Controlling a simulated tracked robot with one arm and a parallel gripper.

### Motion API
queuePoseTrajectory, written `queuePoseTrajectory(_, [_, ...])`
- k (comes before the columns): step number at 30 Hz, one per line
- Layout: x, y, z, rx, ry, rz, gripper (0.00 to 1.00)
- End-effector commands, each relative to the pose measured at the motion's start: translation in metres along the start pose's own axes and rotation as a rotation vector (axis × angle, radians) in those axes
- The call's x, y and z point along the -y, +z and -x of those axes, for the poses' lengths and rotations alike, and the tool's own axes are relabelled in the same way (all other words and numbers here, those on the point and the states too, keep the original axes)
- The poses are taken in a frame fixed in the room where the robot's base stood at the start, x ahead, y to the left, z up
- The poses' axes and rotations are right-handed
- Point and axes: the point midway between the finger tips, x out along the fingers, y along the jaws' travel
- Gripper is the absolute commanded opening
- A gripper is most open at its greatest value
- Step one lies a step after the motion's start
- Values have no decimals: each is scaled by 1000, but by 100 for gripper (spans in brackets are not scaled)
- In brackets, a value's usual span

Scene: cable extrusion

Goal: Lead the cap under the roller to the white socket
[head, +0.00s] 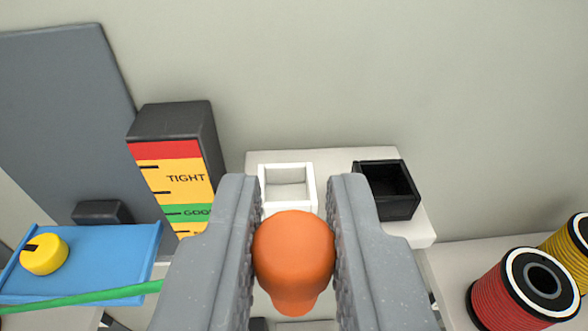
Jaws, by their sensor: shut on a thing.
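My gripper (292,225) is shut on an orange cap (294,250), which sits between its two grey fingers at the lower middle of the head view. The white socket (287,170) is a square, open-topped frame just beyond the cap, on a pale block (330,157). The cap's top overlaps the socket's near edge in the picture; I cannot tell the gap between them. A black socket (388,190) sits to the right on the same block, partly behind the right finger. No roller can be made out.
A tension gauge (172,180) with red, yellow and green bands stands left. A blue tray (105,255) with a yellow knob (44,254) and a green cable (90,297) lies at lower left. Red (520,290) and yellow (572,245) spools stand at lower right.

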Motion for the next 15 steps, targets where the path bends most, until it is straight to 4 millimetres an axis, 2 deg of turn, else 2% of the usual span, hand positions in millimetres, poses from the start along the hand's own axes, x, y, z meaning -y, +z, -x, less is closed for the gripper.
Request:
queuePoseTrajectory(5, [1,-2,-8,1,0,1,0])
queuePoseTrajectory(15, [3,-7,-39,1,-1,2,0])
